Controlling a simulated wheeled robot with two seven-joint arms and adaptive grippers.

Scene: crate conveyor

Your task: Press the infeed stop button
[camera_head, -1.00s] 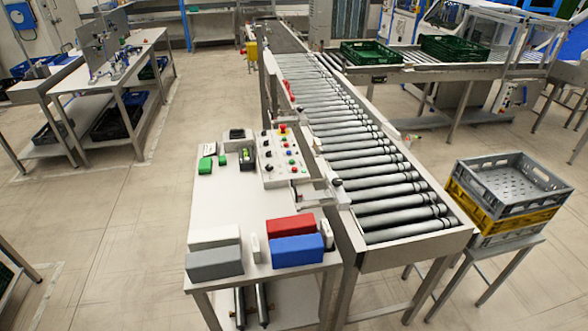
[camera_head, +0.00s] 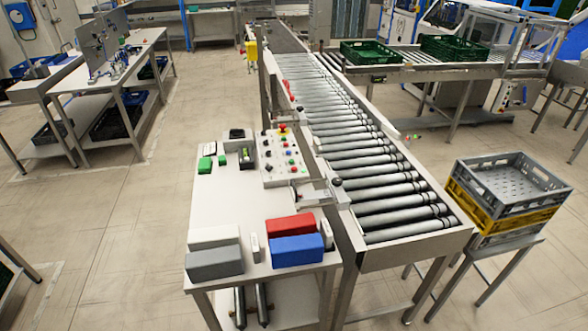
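A light grey control panel (camera_head: 267,172) stands at the far right corner of the near table, against the roller conveyor's left side. It carries several small coloured buttons and knobs, among them red, green, blue and black ones. A red mushroom button (camera_head: 282,128) with a yellow base sits at its far end. The labels are too small to read, so I cannot tell which button is the infeed stop. Neither my left nor my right gripper is in view, and nothing of mine touches the panel.
The roller conveyor (camera_head: 363,167) runs away beside the table and is empty. A red box (camera_head: 290,226), a blue box (camera_head: 297,250) and grey boxes (camera_head: 214,263) lie at the table's near end. Stacked crates (camera_head: 505,192) stand at the right. The table's middle is clear.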

